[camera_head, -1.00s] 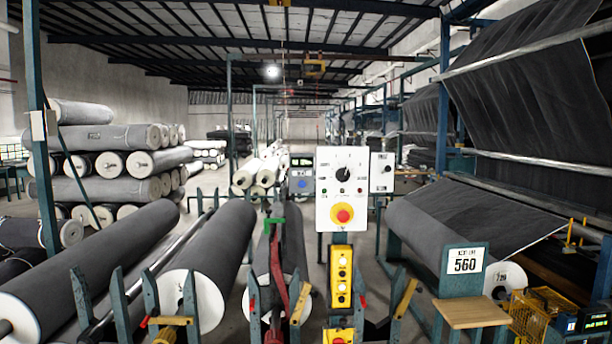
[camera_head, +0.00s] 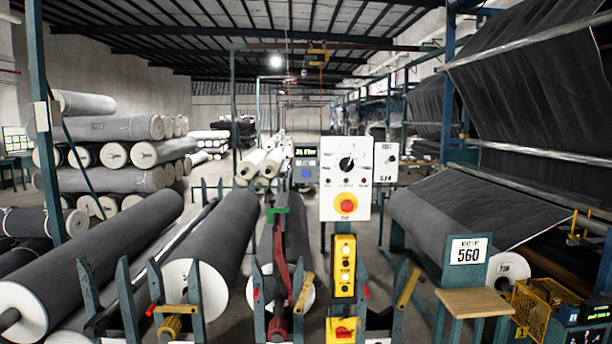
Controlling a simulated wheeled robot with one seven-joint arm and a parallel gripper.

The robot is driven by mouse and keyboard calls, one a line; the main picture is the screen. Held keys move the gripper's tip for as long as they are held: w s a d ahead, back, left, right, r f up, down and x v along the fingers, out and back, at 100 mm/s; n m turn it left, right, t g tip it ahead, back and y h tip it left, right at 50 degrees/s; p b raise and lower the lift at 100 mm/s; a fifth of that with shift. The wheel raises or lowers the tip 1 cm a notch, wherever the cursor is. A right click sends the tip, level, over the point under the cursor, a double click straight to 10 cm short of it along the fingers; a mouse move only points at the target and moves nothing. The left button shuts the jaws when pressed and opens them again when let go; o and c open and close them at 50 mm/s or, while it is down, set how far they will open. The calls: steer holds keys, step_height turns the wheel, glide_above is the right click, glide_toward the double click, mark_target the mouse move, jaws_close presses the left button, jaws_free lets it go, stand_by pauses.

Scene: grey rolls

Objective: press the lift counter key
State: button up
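A small grey counter box (camera_head: 305,163) with a dark display and a round blue key (camera_head: 306,173) stands mid-picture, left of a white control panel (camera_head: 345,178). The display text is too small to read surely. The white panel carries a black rotary knob, small lamps and a red button on a yellow base. It stands close beside the counter box in the picture. I cannot tell which key bears a lift counter label. My gripper is not in view.
A yellow push-button box (camera_head: 343,265) hangs below the white panel. Large grey rolls (camera_head: 210,255) lie on stands at the left and centre. A sign reading 560 (camera_head: 468,251) stands above a small wooden shelf (camera_head: 487,301) at the right. Blue posts crowd the foreground.

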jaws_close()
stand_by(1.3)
